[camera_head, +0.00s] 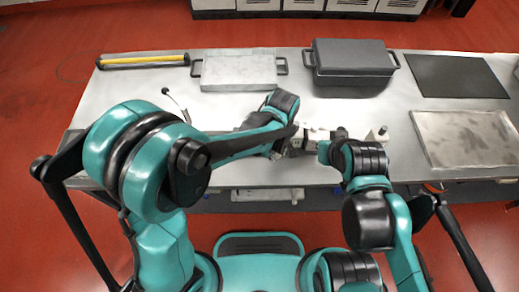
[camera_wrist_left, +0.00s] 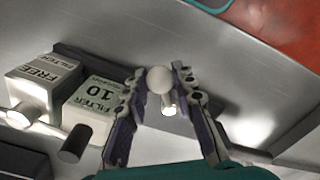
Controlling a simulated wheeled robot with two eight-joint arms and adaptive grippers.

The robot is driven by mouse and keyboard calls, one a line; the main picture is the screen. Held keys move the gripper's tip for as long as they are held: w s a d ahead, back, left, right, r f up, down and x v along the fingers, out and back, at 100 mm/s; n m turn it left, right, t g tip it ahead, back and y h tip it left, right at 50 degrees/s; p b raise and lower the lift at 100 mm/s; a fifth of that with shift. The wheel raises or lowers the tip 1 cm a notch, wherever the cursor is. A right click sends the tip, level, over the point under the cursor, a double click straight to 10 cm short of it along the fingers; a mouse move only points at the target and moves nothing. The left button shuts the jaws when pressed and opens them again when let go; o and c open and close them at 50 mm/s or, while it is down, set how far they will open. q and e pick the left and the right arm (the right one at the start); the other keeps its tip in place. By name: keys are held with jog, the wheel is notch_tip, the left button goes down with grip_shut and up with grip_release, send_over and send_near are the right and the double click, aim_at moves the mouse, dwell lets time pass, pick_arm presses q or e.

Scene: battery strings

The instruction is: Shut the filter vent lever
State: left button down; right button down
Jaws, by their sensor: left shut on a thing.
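In the left wrist view, a pale round knob (camera_wrist_left: 159,80) sits between the fingertips of my left gripper (camera_wrist_left: 161,76), with a short light cylinder just below it. The fingers are closed in on the knob, which looks like the lever's end; the rest of the lever is hidden. To the left stand a pale block marked FILTER 10 (camera_wrist_left: 92,103) and a pale block marked FREE FILTER (camera_wrist_left: 40,88). In the head view my left gripper (camera_head: 289,143) is low over the table's near middle, partly hidden by its arm. My right gripper (camera_head: 328,147) is near it, its fingers unclear.
A thin stalk (camera_head: 176,102) stands at left. White fittings (camera_head: 377,134) crowd the middle.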

pick_arm(q)
jog(key=c, duration=1.3)
grip_release()
notch_tip(320, 180, up, 7)
jog(key=p, duration=0.5)
jog(key=shift+r, duration=0.1)
